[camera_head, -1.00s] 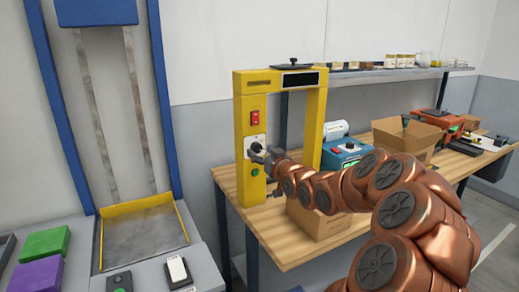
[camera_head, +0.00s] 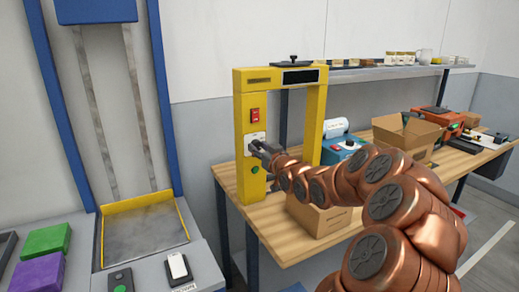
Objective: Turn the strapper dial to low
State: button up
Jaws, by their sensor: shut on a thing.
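The yellow strapper frame (camera_head: 243,180) stands upright on the wooden bench (camera_head: 285,235). On its left post is a pale dial plate (camera_head: 250,137), with the dial mostly hidden behind my gripper. My gripper (camera_head: 256,150) is at the plate, shut on the dial knob. The knob's pointing direction cannot be made out. A red switch (camera_head: 255,114) sits above the plate and a green button (camera_head: 255,170) below it.
A closed cardboard box (camera_head: 320,218) lies on the bench under my arm. A blue device (camera_head: 342,150) and an open cardboard box (camera_head: 405,135) stand behind it. A shelf (camera_head: 385,75) with small items runs along the wall.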

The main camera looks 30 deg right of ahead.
jog(key=shift+c, duration=1)
